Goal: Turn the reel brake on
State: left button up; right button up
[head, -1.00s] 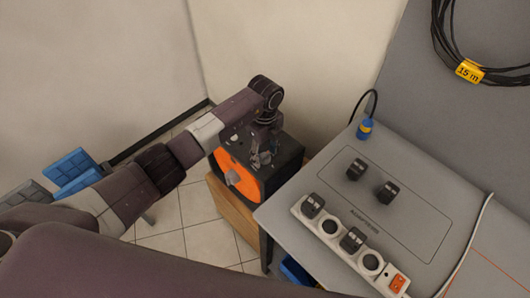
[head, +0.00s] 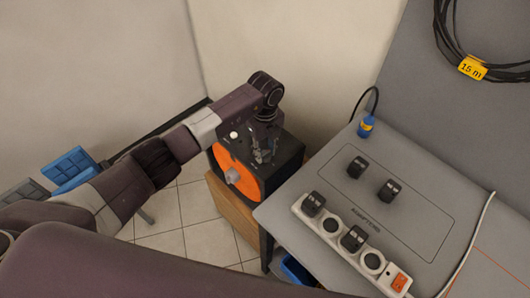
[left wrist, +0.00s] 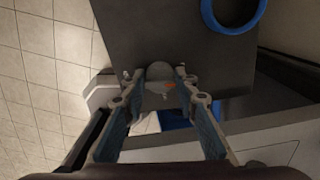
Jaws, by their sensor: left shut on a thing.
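The cable reel (head: 284,178) is a dark box with an orange disc (head: 236,174) and a grey hub on its front. It stands on a wooden stand. My left gripper (head: 262,156) reaches down over the top of the reel box. In the left wrist view, its two fingers are either side of a round grey knob (left wrist: 159,72) with a small orange mark beside it, against the dark box (left wrist: 205,45). The gripper is shut on this knob. The knob's setting cannot be made out. My right gripper is out of view.
A grey bench (head: 430,165) right of the reel holds a white power strip (head: 331,225), two black adapters (head: 358,167) and a blue plug (head: 366,126). A coiled black cable hangs above. Blue trays (head: 72,165) lie left. Walls close in behind the reel.

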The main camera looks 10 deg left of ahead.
pick_arm(q)
jog(key=m+b, duration=0.2)
jog(key=m, duration=0.1)
jog(key=shift+w+f+m+b, duration=0.1)
jog(key=shift+f+m+b, duration=0.05)
jog(key=shift+m+b, duration=0.15)
jog(key=m+b, duration=0.3)
jog(key=shift+m, duration=0.3)
jog(key=m+b, duration=0.5)
jog(key=shift+m+b, duration=1.65)
jog(key=shift+m, duration=0.35)
jog(key=shift+r, duration=0.2)
